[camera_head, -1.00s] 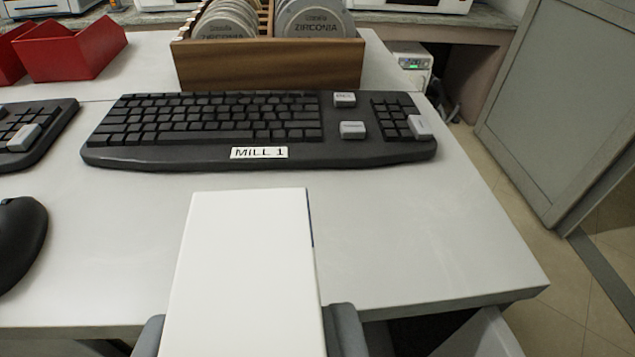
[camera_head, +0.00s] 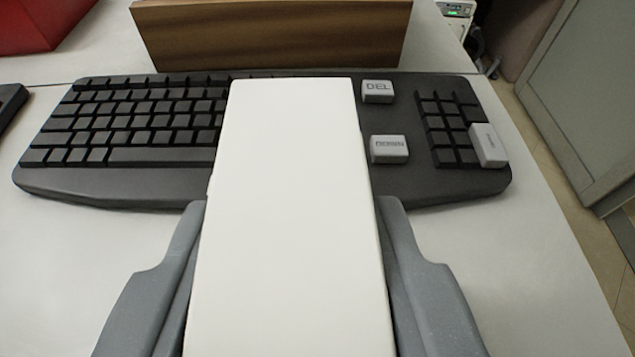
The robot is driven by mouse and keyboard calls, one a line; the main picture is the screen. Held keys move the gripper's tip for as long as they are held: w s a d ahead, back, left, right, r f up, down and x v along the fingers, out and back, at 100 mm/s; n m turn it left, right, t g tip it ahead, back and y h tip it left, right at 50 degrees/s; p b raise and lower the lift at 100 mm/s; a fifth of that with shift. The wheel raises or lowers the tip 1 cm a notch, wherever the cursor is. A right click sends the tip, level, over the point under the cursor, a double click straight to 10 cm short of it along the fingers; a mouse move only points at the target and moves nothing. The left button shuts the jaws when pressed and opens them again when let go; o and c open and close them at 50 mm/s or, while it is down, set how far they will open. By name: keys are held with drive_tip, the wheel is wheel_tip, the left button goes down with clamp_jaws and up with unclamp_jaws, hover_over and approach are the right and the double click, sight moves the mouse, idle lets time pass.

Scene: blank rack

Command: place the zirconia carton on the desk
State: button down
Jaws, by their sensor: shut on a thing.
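A plain white carton (camera_head: 288,220) is between the two grey fingers of my gripper (camera_head: 290,235). My gripper is shut on it, one finger along each side. No label shows on the face turned to me, so I cannot read whether it is the zirconia carton. The carton's far end covers part of the keyboard in the picture. The light grey desk (camera_head: 95,255) lies below and around it. I cannot tell whether the carton touches the desk or the keyboard.
A black keyboard (camera_head: 440,185) with a few raised grey keys lies across the desk. A wooden rack (camera_head: 270,38) stands behind it, and a red bin (camera_head: 40,22) is at the far left. Bare desk shows on both sides. The right desk edge drops to a tiled floor.

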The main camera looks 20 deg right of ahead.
drive_tip(key=shift+w+d+f, duration=0.1)
drive_tip(key=shift+w+d, duration=0.1)
drive_tip(key=shift+w, duration=0.35)
drive_tip(key=shift+f, duration=1.65)
drive_tip(key=c, duration=1)
unclamp_jaws()
drive_tip(key=shift+f, duration=0.15)
